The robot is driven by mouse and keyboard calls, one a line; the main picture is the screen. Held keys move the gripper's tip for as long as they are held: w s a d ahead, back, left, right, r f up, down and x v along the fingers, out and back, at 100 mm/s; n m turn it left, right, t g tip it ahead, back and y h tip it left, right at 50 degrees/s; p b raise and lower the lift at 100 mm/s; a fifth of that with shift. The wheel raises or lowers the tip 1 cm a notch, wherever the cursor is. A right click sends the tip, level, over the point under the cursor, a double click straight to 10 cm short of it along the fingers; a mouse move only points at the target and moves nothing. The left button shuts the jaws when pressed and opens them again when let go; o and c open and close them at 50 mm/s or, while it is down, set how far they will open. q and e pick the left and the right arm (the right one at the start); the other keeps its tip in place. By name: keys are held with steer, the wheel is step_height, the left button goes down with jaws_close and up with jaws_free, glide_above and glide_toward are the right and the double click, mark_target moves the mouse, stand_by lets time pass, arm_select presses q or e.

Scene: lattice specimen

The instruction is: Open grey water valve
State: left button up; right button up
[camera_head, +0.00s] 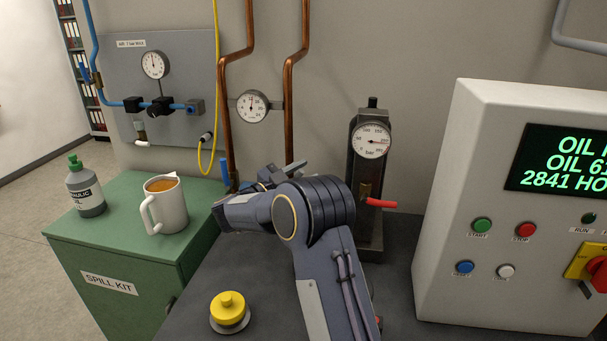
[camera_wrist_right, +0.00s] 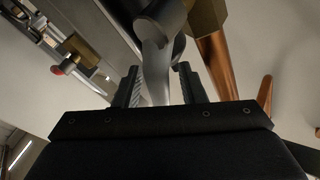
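A smooth grey bar (camera_wrist_right: 157,65), likely the grey valve's handle, runs between the two dark fingers of my right gripper (camera_wrist_right: 158,67) in the right wrist view. The fingers stand apart on either side of it, with a gap visible at the right finger. A brass hexagonal fitting (camera_wrist_right: 207,17) and a copper pipe (camera_wrist_right: 217,62) are just right of the bar. In the head view my right arm covers the lower ends of the copper pipes (camera_head: 226,125), so the valve body and fingertips are hidden there. My left gripper is not in view.
A grey gauge block (camera_head: 371,140) with a red lever (camera_head: 381,203) stands right of my arm. A white control cabinet (camera_head: 446,190) is at the right. A yellow knob (camera_head: 228,307) is in front.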

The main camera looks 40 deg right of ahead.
steer(key=a+f+b, duration=0.1)
steer(key=a, duration=0.6)
steer(key=shift+w+a+f+b, duration=0.15)
steer(key=shift+w+a+b, duration=0.05)
steer(key=shift+a+b, duration=0.15)
